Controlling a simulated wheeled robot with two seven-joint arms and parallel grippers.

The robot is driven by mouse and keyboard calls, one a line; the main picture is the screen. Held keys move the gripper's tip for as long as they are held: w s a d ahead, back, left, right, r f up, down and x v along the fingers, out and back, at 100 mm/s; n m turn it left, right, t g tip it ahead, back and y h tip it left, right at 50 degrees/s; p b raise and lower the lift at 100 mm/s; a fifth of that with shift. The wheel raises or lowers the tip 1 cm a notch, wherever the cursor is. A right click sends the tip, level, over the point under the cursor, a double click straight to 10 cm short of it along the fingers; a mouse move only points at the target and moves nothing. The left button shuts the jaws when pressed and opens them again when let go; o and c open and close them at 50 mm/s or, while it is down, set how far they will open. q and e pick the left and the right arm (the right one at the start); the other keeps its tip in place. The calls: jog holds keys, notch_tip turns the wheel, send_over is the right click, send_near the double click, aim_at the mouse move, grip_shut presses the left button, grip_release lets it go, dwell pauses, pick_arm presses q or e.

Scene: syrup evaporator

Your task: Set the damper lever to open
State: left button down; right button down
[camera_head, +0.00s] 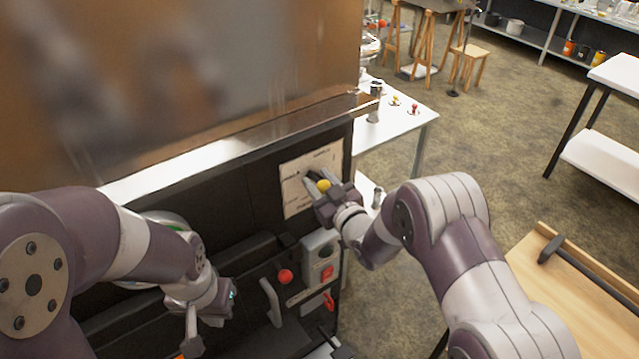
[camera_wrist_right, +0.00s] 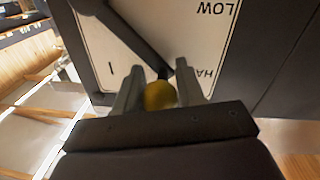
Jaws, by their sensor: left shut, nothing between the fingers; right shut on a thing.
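The damper lever is a dark bar (camera_wrist_right: 128,38) ending in a yellow knob (camera_head: 323,185). It is mounted over a white label plate (camera_head: 292,196) on the dark front of the evaporator. My right gripper (camera_head: 318,182) is shut on the knob, which also shows between the fingers in the right wrist view (camera_wrist_right: 160,96). My left gripper (camera_head: 193,330) is shut and empty, low in front of the evaporator.
Below the plate are a grey box with a red switch (camera_head: 326,272), a red ball knob (camera_head: 285,276) and a red handle (camera_head: 329,300). The large metal pan (camera_head: 200,80) overhangs above. A white table (camera_head: 405,125) stands behind, and a wooden bench (camera_head: 580,290) at right.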

jog(key=shift+f, duration=0.15)
jog(key=d+m, duration=0.1)
jog(key=w+r+m, duration=0.1)
jog(key=m, duration=0.1)
jog(key=shift+d+r, duration=0.3)
jog(key=shift+d, duration=0.1)
jog(key=shift+w+d+r+m+p, duration=0.3)
jog(key=shift+w+d+m+p, duration=0.2)
jog(key=shift+m, duration=0.4)
jog(key=d+m, duration=0.1)
jog(key=w+d+m, duration=0.1)
jog(key=shift+w+r+m+g+p, duration=0.15)
jog(key=shift+r+m+g+p, duration=0.15)
jog(key=shift+g, duration=0.1)
jog(key=shift+w+d+f+m, duration=0.1)
jog(key=shift+w+d+m, duration=0.25)
jog(key=shift+d+m, duration=0.25)
jog(key=shift+a, duration=0.1)
jog(key=c, duration=0.8)
grip_release()
jog(key=shift+c, duration=0.2)
jog(key=shift+o, duration=0.4)
jog(key=shift+w, duration=0.1)
jog(key=shift+r, duration=0.2)
